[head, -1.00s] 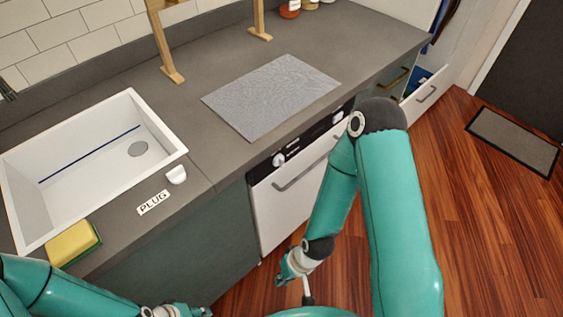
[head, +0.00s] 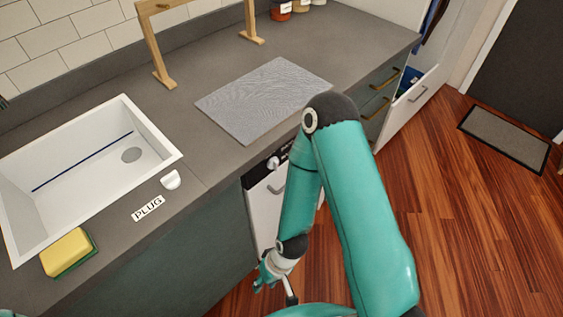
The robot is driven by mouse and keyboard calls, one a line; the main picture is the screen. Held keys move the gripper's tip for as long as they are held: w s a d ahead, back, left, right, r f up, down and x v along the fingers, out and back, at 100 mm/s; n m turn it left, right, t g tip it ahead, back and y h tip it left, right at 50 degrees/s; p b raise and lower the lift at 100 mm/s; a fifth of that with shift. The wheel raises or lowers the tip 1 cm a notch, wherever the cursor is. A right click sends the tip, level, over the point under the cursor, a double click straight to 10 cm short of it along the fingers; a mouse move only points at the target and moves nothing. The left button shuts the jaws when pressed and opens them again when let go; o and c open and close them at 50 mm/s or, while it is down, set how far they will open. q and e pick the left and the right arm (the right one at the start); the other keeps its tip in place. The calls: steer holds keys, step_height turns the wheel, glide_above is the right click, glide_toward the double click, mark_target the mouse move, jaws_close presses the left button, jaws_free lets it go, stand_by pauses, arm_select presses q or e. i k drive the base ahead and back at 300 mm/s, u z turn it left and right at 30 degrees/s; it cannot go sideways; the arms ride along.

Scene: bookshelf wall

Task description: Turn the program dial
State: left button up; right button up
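The white dishwasher (head: 264,207) is under the counter, with a dark control panel along its top. My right arm covers the right part of the panel and much of the door. My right gripper (head: 274,280) hangs low in front of the dishwasher, well below the dial and apart from it. My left gripper is out of the picture.
The counter edge runs above the dishwasher, with a grey mat (head: 262,100) on top. A sink (head: 75,180), sponge (head: 68,252) and white plug (head: 170,180) are at left. A drawer (head: 416,95) stands open at right.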

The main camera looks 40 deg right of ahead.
mark_target(273, 163)
steer(key=z, duration=0.1)
steer(key=k, duration=1.05)
steer(key=z, duration=0.35)
steer(key=i, duration=1)
steer(key=u, duration=0.1)
